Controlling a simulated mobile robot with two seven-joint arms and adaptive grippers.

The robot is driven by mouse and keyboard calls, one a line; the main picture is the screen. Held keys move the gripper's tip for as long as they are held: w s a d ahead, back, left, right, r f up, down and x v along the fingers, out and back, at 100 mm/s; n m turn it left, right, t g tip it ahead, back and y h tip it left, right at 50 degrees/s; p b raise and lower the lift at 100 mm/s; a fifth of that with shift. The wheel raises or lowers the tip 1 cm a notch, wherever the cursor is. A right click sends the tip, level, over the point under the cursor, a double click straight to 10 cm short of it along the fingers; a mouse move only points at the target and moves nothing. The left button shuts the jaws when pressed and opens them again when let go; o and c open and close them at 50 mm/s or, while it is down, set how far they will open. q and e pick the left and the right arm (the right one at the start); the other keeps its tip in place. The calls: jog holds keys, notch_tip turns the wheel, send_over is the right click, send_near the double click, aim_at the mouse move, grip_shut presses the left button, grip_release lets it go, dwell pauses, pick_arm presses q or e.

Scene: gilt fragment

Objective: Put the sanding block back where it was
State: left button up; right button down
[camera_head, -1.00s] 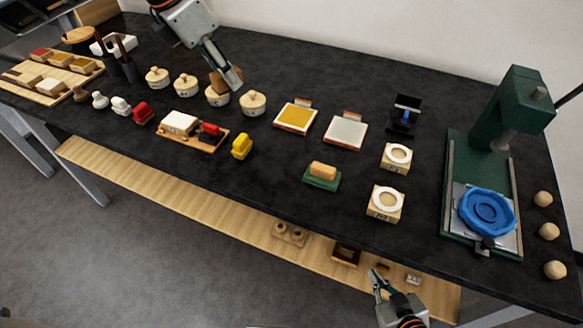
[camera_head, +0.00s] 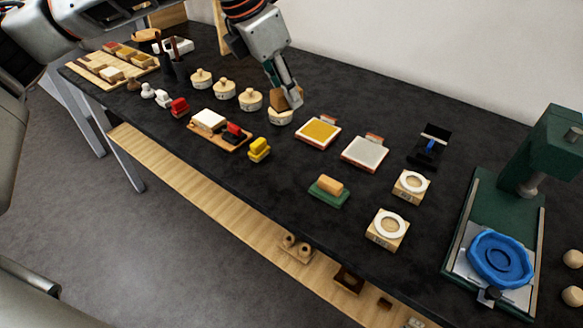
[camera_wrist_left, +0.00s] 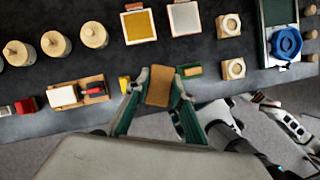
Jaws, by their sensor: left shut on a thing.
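My left gripper (camera_head: 287,99) is shut on a brown-tan block (camera_head: 283,99), which I take to be the sanding block. It holds the block over the right-most of the lidded round jars (camera_head: 280,117), partly covering that jar in the head view. In the left wrist view the block (camera_wrist_left: 159,85) sits between the two green fingers of the gripper (camera_wrist_left: 159,98). A green base with a tan block on top (camera_head: 328,190) stands on the table, right of and nearer than the held block. My right gripper is out of the head view; parts of my other arm show in the wrist view.
A yellow pad (camera_head: 317,133) and a grey pad (camera_head: 365,153) lie right of the jars. Two ringed wooden blocks (camera_head: 411,187) (camera_head: 388,230) and a green press (camera_head: 500,225) stand farther right. A small yellow item (camera_head: 259,149) is nearer. Dark table around the green base is clear.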

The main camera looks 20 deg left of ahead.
pick_arm(q)
send_over(292, 169)
jog(key=s+a, duration=0.1)
notch_tip(292, 169, down, 14)
jog(key=shift+r+b, duration=0.2)
jog(key=shift+b, duration=0.2)
jog(key=shift+f, duration=2.55)
jog(key=shift+f, duration=0.2)
jog(key=o, duration=1.1)
